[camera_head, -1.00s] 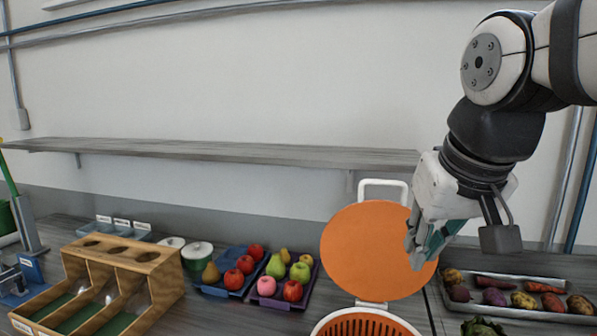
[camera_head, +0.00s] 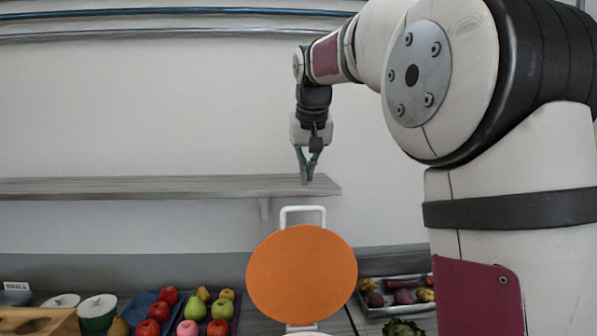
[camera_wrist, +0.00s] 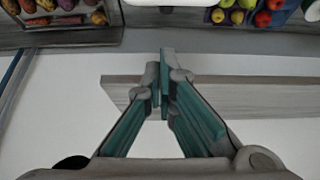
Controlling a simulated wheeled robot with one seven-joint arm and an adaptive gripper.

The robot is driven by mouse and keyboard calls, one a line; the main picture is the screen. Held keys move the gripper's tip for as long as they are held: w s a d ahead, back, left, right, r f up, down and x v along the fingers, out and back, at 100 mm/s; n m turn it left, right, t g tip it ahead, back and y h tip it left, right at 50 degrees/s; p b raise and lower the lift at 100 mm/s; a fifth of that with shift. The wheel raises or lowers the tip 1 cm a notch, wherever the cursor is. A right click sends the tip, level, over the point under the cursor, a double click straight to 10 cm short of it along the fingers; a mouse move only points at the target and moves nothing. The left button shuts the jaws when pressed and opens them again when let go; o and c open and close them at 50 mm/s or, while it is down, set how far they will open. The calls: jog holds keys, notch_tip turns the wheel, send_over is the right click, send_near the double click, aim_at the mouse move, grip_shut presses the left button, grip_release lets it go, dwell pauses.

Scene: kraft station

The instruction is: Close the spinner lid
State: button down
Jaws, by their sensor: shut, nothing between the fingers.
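The spinner lid (camera_head: 302,274) is a round orange disc with a white handle (camera_head: 303,212) above it. It stands upright on its hinge, open, in the head view. The spinner's basket is below the picture, with only a white rim bit (camera_head: 303,331) showing. My gripper (camera_head: 307,180) is above and behind the lid, near the shelf's right end, pointing down and apart from the lid. In the wrist view my gripper (camera_wrist: 164,58) has its teal-padded fingers together with nothing between them. A white edge (camera_wrist: 180,2) at the top of that view may be the lid's handle.
A wall shelf (camera_head: 150,188) runs behind the lid. Fruit trays (camera_head: 215,313) sit to the left of the lid, and a vegetable tray (camera_head: 398,281) to its right. White lidded pots (camera_head: 97,308) and a wooden bin (camera_head: 40,321) stand further left.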

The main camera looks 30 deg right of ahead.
jog(key=f+p, duration=0.1)
jog(key=f, duration=0.2)
jog(key=f+p, duration=0.1)
jog(key=f, duration=0.1)
jog(key=shift+s+a+f+p, duration=0.1)
jog(key=shift+s+f+p, duration=0.15)
jog(key=shift+f+p, duration=0.1)
dwell(0.3)
